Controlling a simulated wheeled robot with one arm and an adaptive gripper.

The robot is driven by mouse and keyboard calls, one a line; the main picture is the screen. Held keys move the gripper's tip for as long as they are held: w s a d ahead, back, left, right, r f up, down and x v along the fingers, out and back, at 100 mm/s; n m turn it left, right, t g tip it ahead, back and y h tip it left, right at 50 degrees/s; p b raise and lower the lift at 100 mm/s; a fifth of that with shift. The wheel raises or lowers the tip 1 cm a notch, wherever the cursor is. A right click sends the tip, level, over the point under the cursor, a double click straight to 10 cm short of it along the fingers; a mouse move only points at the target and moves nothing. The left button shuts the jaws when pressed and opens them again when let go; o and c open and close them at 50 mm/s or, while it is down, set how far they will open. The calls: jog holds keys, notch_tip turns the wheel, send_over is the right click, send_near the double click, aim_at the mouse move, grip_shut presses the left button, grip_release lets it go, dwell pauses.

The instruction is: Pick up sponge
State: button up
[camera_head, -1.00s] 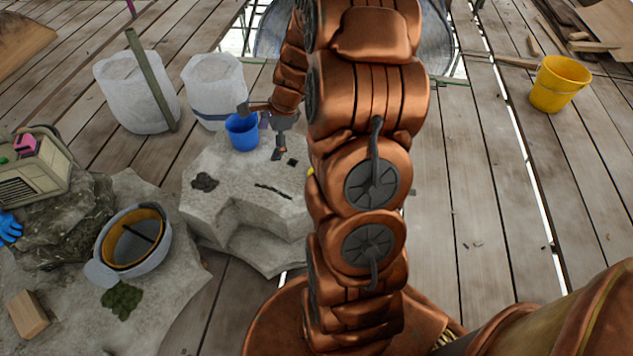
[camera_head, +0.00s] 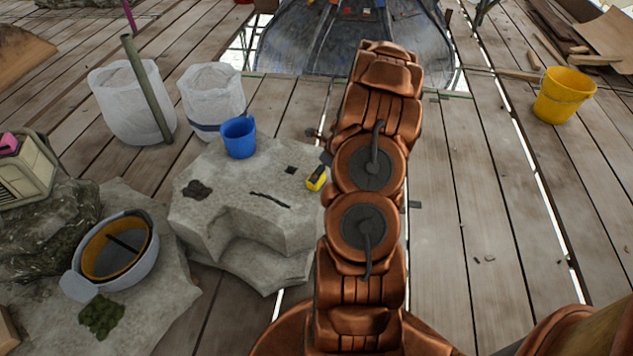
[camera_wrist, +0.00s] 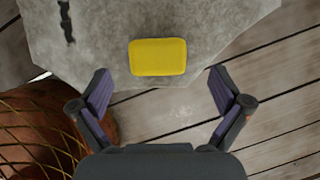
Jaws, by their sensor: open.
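The yellow sponge (camera_wrist: 158,57) lies flat near the edge of a pale stone block (camera_wrist: 100,45) in the wrist view. In the head view the yellow sponge (camera_head: 316,181) shows at the right end of the block's top (camera_head: 235,180), just left of my arm, with something dark over part of it. My gripper (camera_wrist: 160,84) is open and empty. Its two fingers are spread wider than the sponge, and the sponge lies beyond the tips, roughly centred between them. In the head view my gripper is mostly hidden behind my arm.
A blue bucket (camera_head: 239,137), a dark lump (camera_head: 197,189) and a thin dark strip (camera_head: 270,199) rest on the block. White sacks (camera_head: 211,98) stand behind. A grey basin (camera_head: 113,250) sits left. A yellow bucket (camera_head: 564,94) stands far right; planks between are mostly clear.

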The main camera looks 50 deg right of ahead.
aim_at(310, 185)
jog(key=b+x, duration=0.2)
jog(key=x, duration=0.3)
jog(key=shift+s+a+f, duration=0.1)
jog(key=shift+f, duration=0.1)
jog(key=shift+r, duration=0.1)
jog(key=c, duration=1.2)
jog(key=shift+r, duration=0.1)
